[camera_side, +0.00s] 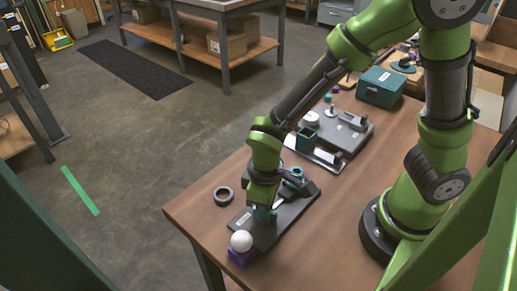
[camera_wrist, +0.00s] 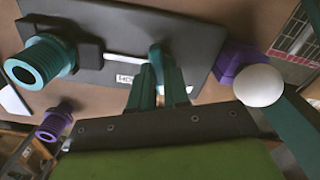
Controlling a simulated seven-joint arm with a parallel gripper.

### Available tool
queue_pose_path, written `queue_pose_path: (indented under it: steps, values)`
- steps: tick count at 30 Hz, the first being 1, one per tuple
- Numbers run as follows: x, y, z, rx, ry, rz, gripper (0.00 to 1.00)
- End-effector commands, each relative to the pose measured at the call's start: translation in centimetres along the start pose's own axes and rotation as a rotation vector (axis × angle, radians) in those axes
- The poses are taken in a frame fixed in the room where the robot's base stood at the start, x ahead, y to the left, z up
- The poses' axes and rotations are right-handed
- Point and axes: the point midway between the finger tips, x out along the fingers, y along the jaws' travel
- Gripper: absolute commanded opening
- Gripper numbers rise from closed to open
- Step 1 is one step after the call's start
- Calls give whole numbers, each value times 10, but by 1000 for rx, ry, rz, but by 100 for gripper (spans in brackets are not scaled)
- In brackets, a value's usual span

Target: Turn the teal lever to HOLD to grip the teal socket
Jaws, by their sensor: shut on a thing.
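The teal socket (camera_wrist: 38,64) lies in a black clamp on a dark base plate (camera_wrist: 95,66); it also shows in the side view (camera_side: 294,178). The teal lever (camera_wrist: 156,56) stands upright near the plate's other end. My gripper (camera_wrist: 158,82) is shut on the lever, with one finger on each side. In the side view my gripper (camera_side: 263,212) is low over the plate and hides most of the lever. A white label beside the fingers shows "HO"; the rest is covered. I cannot tell whether the clamp touches the socket tightly.
A white ball on a purple base (camera_side: 241,242) stands close to the plate's near end. A dark ring (camera_side: 223,196) lies left of the plate. More fixtures (camera_side: 325,140) and a teal box (camera_side: 381,87) stand farther back.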

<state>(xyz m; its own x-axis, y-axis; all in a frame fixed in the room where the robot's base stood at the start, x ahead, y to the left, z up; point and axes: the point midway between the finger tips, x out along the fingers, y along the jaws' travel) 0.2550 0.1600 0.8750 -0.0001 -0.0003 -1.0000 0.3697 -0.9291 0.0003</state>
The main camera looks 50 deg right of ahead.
Motion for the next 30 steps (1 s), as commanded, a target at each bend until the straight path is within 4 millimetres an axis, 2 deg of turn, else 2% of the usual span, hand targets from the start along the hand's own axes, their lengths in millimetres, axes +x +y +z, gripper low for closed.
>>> queue_pose_path:
  steps: [30]
  values:
    - [-1, 0, 0, 940, 1, -1, 0]
